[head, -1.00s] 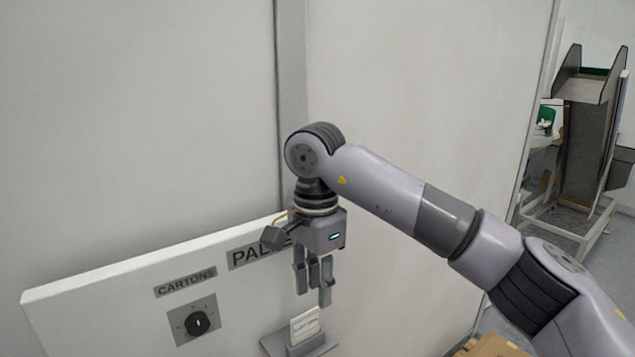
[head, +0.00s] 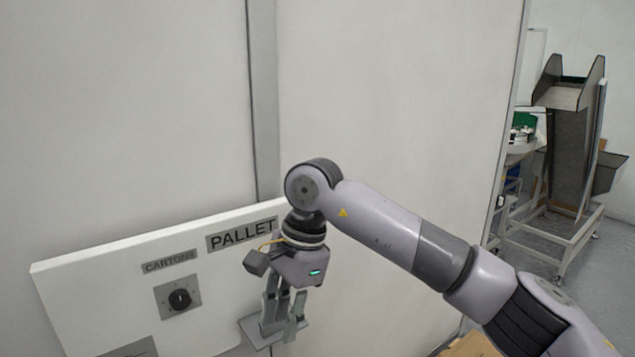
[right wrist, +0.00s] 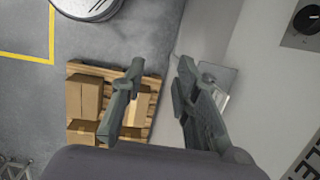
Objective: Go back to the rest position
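My right gripper (head: 283,316) hangs fingers down in front of the white panel (head: 105,255), below and to the right of its PALLET label (head: 242,235). In the right wrist view the right gripper (right wrist: 160,80) has its two fingers apart, with nothing held between them. Its fingers partly cover a small grey holder (head: 252,331) at the panel in the head view. That holder also shows beside the right-hand finger in the right wrist view (right wrist: 222,77). My left gripper is in neither view.
A dark rotary knob (head: 180,299) sits under the CARTONS label (head: 168,262). Cartons (right wrist: 88,97) stand on a wooden pallet (right wrist: 152,88) on the floor below. A tall grey machine on a frame (head: 568,150) stands at the far right. A pale wall (head: 400,110) is behind my arm.

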